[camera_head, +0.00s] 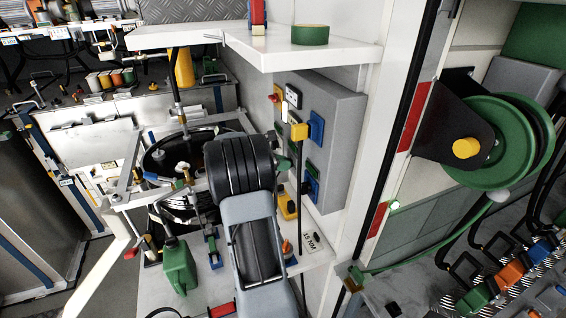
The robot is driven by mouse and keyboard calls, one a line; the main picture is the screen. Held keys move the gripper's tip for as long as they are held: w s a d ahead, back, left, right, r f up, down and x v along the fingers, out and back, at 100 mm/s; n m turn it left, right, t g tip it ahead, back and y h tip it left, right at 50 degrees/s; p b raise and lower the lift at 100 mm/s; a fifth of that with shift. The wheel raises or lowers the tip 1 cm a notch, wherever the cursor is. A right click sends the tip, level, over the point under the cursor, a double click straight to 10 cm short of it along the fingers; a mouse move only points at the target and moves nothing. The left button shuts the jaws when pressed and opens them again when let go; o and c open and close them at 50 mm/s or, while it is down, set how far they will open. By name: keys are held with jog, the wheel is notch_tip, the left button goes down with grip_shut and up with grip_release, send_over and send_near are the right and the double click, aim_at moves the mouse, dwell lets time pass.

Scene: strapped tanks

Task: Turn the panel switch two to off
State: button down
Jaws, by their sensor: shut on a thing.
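The grey switch panel (343,140) is on the white wall right of centre, below a white shelf. Its face carries a red-and-yellow switch (276,94), a white switch (293,96), a yellow block (300,131) and blue parts (316,128). I cannot read any label or tell which is switch two. My gripper (282,142) shows only as a small dark part at the panel's left side. It is shut on a part there, mostly hidden by my arm. The switch's setting cannot be seen.
A white shelf (190,38) with green tape (310,34) overhangs the panel. A white post (385,110) stands to its right, with a green hose reel (485,140) beyond. Strapped tanks and a green can (178,266) crowd the left. A lower white shelf (318,243) lies beneath.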

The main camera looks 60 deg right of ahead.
jog(key=shift+s+f, duration=0.1)
jog(key=shift+f, duration=0.1)
jog(key=c, duration=1.1)
grip_release()
jog(key=shift+r, duration=0.15)
jog(key=shift+c, duration=0.2)
jog(key=shift+a, duration=0.1)
jog(key=b+v, duration=0.3)
jog(key=v, duration=1)
jog(key=shift+w+a+r, duration=0.2)
jog(key=shift+a, duration=0.05)
